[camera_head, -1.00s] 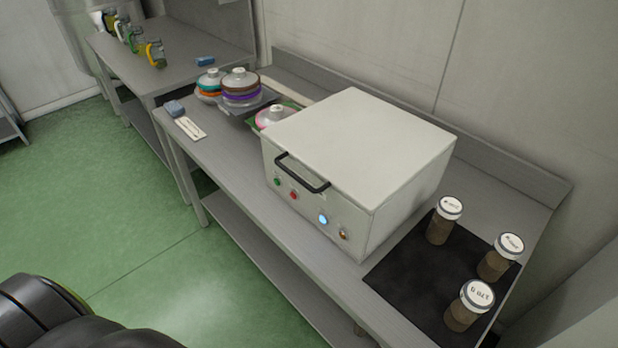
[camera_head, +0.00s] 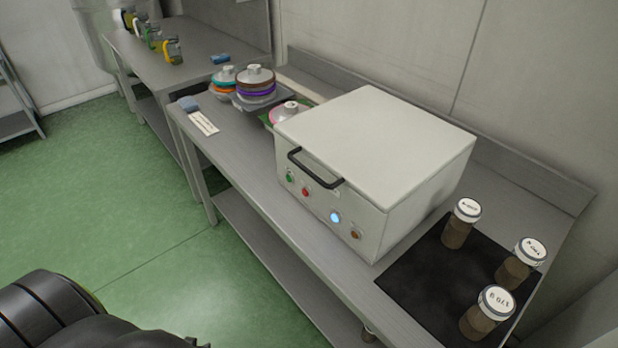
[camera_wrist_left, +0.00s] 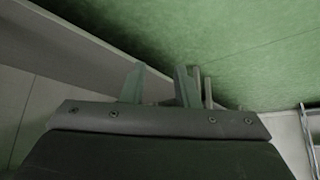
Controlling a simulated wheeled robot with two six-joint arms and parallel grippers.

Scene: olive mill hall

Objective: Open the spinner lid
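The spinner (camera_head: 335,218) is a white box on the grey bench, with a row of small buttons and a lit blue one on its front. Its flat white lid (camera_head: 378,133) lies shut on top. A black bar handle (camera_head: 314,171) sits at the lid's front edge. My left arm comes in at the bottom left of the head view, far from the handle; only a bit of its gripper (camera_head: 196,342) shows at the bottom edge. In the left wrist view, the left gripper (camera_wrist_left: 157,88) has its two fingers apart with nothing between them. My right gripper is not in view.
A black mat (camera_head: 420,285) with three white-capped jars stands right of the spinner. The green floor (camera_head: 120,205) before the bench is clear.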

